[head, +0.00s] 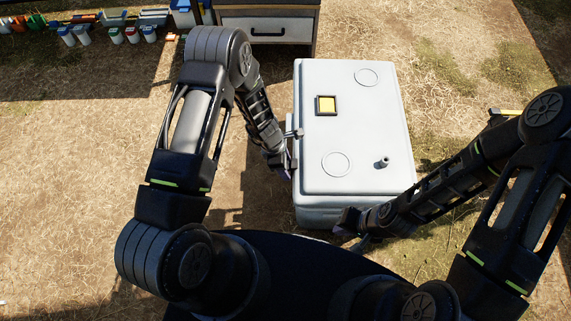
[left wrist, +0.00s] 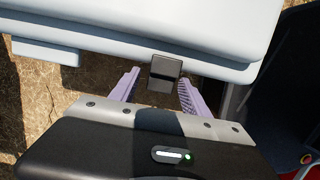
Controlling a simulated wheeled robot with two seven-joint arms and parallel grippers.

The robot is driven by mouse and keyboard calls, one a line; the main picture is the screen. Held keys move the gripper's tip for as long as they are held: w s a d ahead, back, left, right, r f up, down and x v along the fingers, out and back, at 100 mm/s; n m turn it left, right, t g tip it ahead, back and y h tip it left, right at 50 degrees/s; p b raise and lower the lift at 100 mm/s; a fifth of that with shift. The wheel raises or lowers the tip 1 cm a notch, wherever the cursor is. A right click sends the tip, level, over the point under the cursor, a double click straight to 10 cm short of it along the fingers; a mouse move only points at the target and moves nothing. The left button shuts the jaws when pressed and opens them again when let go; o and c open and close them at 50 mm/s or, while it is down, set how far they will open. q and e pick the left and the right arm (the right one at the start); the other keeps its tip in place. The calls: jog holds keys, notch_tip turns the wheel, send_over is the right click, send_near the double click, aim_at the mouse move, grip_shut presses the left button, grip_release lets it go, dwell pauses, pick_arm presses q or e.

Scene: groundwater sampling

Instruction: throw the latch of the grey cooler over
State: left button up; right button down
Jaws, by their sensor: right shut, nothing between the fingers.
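The grey cooler (head: 350,120) stands closed on the ground in front of me, its pale lid and side rim also filling the top of the left wrist view (left wrist: 190,25). A small dark grey latch (left wrist: 166,72) hangs at the lid's edge in the left wrist view. My left gripper (head: 284,164) is at the cooler's left side; its two pale purple fingers (left wrist: 159,80) are open, one either side of the latch. I cannot tell whether either finger touches it.
A pale block (left wrist: 45,50) juts from the cooler's side. Dry grass left of my left arm is clear.

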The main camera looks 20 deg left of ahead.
pick_arm(q)
jog(key=shift+r, duration=0.15)
jog(key=p+v, duration=0.1)
jog(key=v, duration=0.6)
jog(key=shift+r+p, duration=0.25)
jog(key=shift+p, duration=0.05)
dwell(0.3)
